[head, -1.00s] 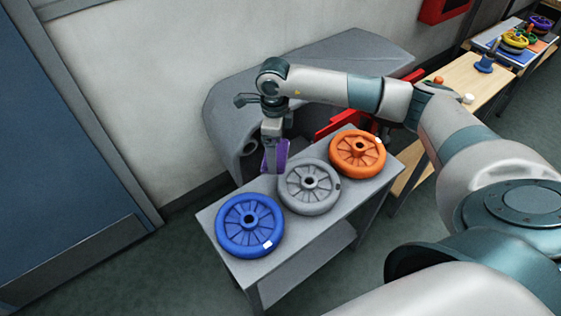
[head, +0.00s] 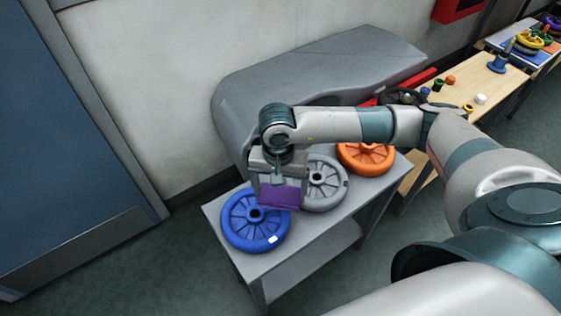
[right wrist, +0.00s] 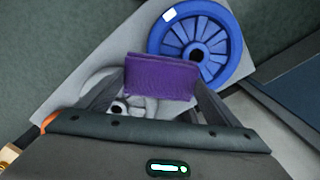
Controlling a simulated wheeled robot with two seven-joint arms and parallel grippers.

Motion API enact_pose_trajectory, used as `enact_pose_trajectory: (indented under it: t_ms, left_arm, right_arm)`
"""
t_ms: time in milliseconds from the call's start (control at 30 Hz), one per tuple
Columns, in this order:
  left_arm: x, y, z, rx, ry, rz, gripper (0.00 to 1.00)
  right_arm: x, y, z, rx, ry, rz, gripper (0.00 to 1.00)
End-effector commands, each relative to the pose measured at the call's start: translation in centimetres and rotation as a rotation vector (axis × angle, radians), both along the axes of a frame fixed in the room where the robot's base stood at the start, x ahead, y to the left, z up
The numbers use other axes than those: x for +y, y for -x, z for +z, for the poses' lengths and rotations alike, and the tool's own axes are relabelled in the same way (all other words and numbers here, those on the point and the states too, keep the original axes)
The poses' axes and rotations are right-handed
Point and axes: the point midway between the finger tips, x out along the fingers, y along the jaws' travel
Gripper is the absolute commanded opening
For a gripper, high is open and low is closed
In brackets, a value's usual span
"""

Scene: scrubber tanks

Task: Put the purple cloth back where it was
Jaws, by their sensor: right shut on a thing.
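The purple cloth (head: 279,197) hangs from my right gripper (head: 279,184), which is shut on it. The cloth is held above the grey bench, in front of the gap between the blue wheel (head: 243,232) and the grey wheel (head: 328,186). In the right wrist view the cloth (right wrist: 162,78) spans between the two fingers and covers part of the blue wheel's edge (right wrist: 234,52). The cloth hides part of both wheels. Whether it touches either wheel, I cannot tell. My left gripper is not in view.
An orange wheel (head: 366,158) lies at the bench's far right end. The grey bench (head: 328,231) has bare strips along its front. A large grey machine housing (head: 330,62) stands behind it by the wall. A wooden table (head: 470,82) with small coloured parts stands at the upper right.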

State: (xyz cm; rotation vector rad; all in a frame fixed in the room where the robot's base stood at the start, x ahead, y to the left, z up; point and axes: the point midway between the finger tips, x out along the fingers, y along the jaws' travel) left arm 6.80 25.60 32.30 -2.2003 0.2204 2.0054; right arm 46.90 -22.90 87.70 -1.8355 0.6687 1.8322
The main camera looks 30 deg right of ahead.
Motion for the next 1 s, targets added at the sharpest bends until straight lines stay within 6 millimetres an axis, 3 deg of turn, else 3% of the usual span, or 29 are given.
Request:
enact_pose_trajectory:
  t_ms: [200,400,1000]
  left_arm:
    - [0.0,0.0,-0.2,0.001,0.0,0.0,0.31]
    - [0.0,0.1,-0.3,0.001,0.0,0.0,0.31]
    - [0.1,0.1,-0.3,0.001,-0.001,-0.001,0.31]
  right_arm:
    - [1.7,3.3,-0.4,0.003,-0.012,0.424,0.64]
    - [2.4,4.9,-0.5,0.003,-0.017,0.636,0.64]
    - [2.6,5.2,-0.5,0.002,-0.019,0.682,0.64]
